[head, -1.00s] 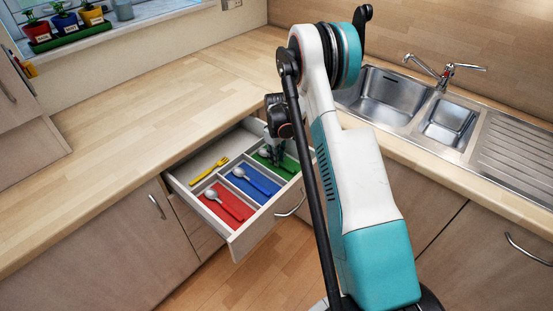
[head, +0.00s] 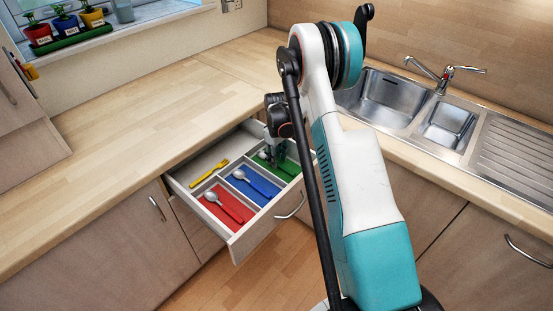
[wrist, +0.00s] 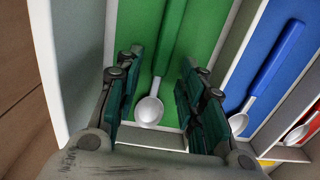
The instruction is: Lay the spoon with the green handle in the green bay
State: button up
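The spoon with the green handle (wrist: 150,108) lies in the green bay (wrist: 205,32) in the wrist view. Its light grey bowl is toward me and its handle runs up the picture along the bay. My gripper (wrist: 160,62) is open, with one finger on each side of the spoon and a gap to it on both sides. In the head view my gripper (head: 275,152) is over the green bay (head: 290,168) at the drawer's back right. There it partly hides the spoon, whose bowl (head: 263,155) shows beside the fingers.
The open drawer (head: 247,236) also has a blue bay (head: 240,194) and a red bay (head: 213,213), each with a spoon of matching colour. A yellow fork (head: 208,173) lies in the left compartment. Thin dividers separate the bays. The worktop (head: 130,110) is clear.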

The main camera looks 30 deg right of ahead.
jog(key=s+a+r+m+t+p, duration=0.1)
jog(key=s+a+r, duration=0.15)
jog(key=r, duration=1.05)
jog(key=s+a+r+t+p, duration=0.15)
jog(key=a+r, duration=0.25)
jog(key=r, duration=0.8)
jog(key=s+a+r+m+t, duration=0.1)
jog(key=s+a+r, duration=0.3)
jog(key=s+r, duration=0.3)
jog(key=s+a+r+m+t, duration=0.1)
jog(key=s+a+r+t, duration=0.1)
jog(key=s+a+r, duration=0.6)
jog(key=s+f+m+t, duration=0.1)
jog(key=s+f+t, duration=0.1)
jog(key=s, duration=1)
jog(key=shift+s+a+f, duration=0.35)
jog(key=shift+s+f, duration=0.05)
jog(key=shift+f, duration=0.45)
